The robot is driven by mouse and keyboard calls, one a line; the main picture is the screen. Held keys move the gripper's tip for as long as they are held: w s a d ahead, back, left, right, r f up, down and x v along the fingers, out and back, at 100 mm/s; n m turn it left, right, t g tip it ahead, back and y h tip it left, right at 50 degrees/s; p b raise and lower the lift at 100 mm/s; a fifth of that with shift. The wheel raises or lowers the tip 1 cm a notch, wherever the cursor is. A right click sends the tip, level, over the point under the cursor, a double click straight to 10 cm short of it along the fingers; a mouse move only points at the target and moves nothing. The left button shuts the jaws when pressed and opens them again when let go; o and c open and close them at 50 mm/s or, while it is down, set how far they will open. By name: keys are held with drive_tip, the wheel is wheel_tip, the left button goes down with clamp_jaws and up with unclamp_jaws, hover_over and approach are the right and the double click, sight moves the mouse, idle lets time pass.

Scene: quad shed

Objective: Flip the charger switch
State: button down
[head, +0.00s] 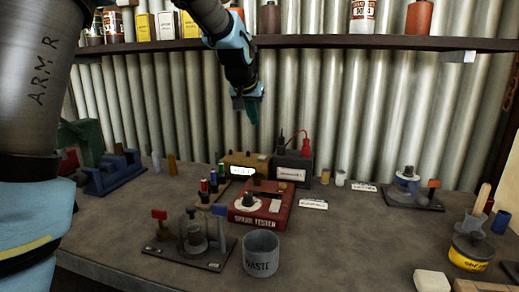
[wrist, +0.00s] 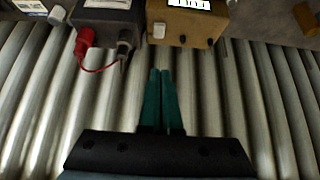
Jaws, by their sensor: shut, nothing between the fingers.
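A tan box with a lit display (head: 243,170) stands at the back of the bench, left of a dark box (head: 292,176) with a red and a black lead on top. I cannot tell for sure which is the charger; the labels are too small to read. Both show upside down in the wrist view, the tan box (wrist: 187,20) right of the dark box (wrist: 106,22). Small dark knobs and a pale tab show at the tan box's edge; I cannot make out which is a switch. My gripper (head: 253,115) is shut and empty, above and behind the boxes near the corrugated wall.
A red spark tester (head: 262,213), a grey waste cup (head: 261,254) and a stand with coloured flags (head: 190,250) occupy the bench front. A shelf (head: 330,42) with bottles and tins runs overhead. The corrugated wall (head: 390,110) is close behind.

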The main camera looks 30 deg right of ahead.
drive_tip(key=shift+f, duration=0.1)
drive_tip(key=p, duration=0.3)
hover_over(261, 156)
drive_tip(key=s+a, duration=0.2)
wheel_tip(261, 156, down, 8)
drive_tip(key=shift+d+r, duration=0.1)
drive_tip(key=shift+r, duration=0.1)
drive_tip(key=f+p, duration=0.1)
drive_tip(key=f, duration=0.2)
drive_tip(key=shift+s+f, duration=0.15)
drive_tip(key=shift+s, duration=0.05)
drive_tip(key=shift+a+f, duration=0.2)
drive_tip(key=shift+f, duration=0.3)
